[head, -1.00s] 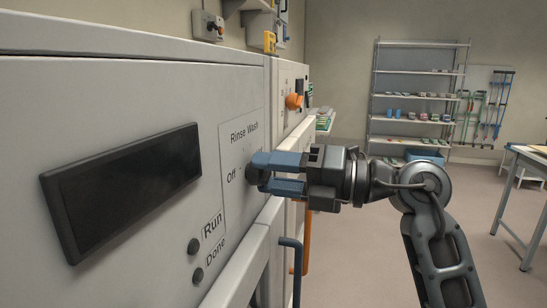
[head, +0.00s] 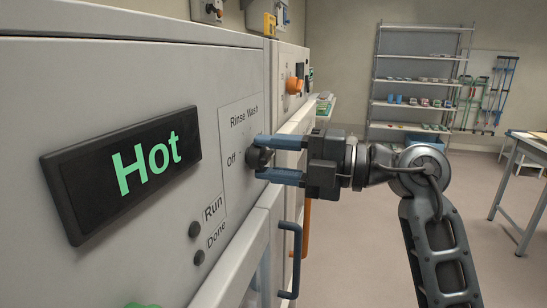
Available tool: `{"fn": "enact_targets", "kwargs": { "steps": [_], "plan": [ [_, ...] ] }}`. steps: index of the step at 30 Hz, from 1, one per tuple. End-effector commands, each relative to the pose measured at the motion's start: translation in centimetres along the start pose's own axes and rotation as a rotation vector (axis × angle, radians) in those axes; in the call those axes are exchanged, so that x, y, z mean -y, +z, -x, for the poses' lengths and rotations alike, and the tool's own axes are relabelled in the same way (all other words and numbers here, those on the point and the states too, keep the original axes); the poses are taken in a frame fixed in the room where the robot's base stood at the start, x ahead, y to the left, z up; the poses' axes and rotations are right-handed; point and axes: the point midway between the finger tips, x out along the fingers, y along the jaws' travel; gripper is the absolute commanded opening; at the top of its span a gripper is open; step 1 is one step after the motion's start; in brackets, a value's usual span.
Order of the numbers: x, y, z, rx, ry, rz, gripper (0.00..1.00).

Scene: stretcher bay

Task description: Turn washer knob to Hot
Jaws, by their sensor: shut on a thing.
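The washer knob (head: 259,158) is a dark round knob on the pale panel, beside the printed label "Off" and below "Rinse Wash". My gripper (head: 270,160) comes in from the right, its two blue fingers one above and one below the knob, shut on it. The knob's pointer cannot be made out. The washer's display (head: 126,170), left of the knob, is lit and reads "Hot" in green letters.
Two dark round indicators marked Run (head: 195,230) and Done (head: 199,257) sit below the display's right end. A blue handle (head: 290,262) sticks out below my gripper. An orange knob (head: 294,86) is on the farther machine. Open floor lies to the right.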

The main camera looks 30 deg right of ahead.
Motion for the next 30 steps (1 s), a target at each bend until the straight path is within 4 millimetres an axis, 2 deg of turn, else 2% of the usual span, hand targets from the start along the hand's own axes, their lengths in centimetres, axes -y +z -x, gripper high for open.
{"fn": "enact_targets", "kwargs": {
  "steps": [7,8,15,23,26,30],
  "plan": [
    [0.1,0.0,0.0,0.000,-0.002,-0.003,0.15],
    [0.1,0.0,0.0,0.000,-0.002,-0.003,0.48],
    [0.1,0.0,0.0,0.000,-0.001,-0.001,0.71],
    [0.0,0.0,0.1,0.001,0.000,0.000,0.71],
    [0.1,0.1,1.0,0.002,0.000,0.000,0.71],
    [0.2,0.1,3.1,0.004,0.001,0.001,0.71]
  ]
}}
